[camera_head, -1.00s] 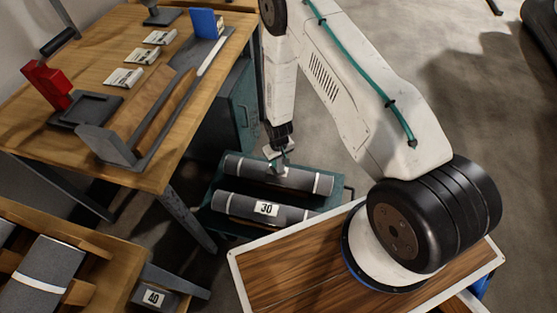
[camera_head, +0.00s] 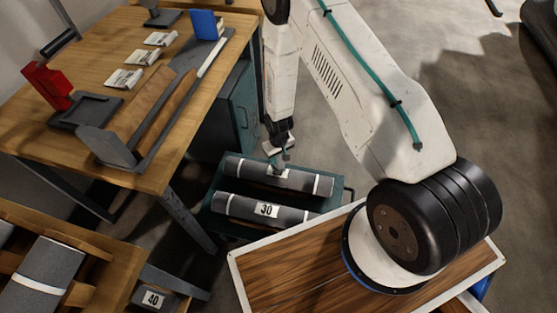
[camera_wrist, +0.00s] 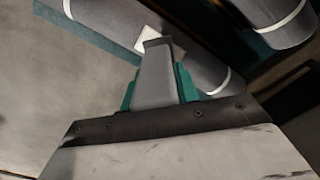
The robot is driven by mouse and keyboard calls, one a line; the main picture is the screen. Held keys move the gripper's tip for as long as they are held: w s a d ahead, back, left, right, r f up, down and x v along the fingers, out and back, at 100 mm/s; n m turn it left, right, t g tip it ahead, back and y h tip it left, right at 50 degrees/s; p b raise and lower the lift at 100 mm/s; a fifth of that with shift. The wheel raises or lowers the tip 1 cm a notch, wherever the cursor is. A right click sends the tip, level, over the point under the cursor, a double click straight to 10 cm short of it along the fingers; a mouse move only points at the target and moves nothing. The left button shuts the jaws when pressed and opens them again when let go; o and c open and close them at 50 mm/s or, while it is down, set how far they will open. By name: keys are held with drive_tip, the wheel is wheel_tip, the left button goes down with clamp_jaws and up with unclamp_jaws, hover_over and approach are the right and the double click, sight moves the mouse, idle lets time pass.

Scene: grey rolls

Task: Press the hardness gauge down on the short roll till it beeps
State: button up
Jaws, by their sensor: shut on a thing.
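Two grey rolls with white bands lie side by side on a teal cart. The far roll (camera_head: 309,182) has a white label, and the near roll (camera_head: 240,206) is marked 30. I cannot tell which is the short one. My gripper (camera_head: 277,149) is over the far roll, shut on the grey tapered hardness gauge (camera_wrist: 155,75). In the wrist view the gauge's end points at the white label (camera_wrist: 176,49) on that roll. I cannot tell whether it touches. The gauge's reading is not visible.
The teal cart (camera_head: 340,200) stands between a wooden workbench (camera_head: 150,178) and a wood-topped surface with a white rim (camera_head: 300,270). A roll marked 40 (camera_head: 150,298) is at lower left. A red device (camera_head: 48,85) and a blue block (camera_head: 206,24) stand on the bench.

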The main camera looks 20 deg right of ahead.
drive_tip(key=shift+r, duration=1.95)
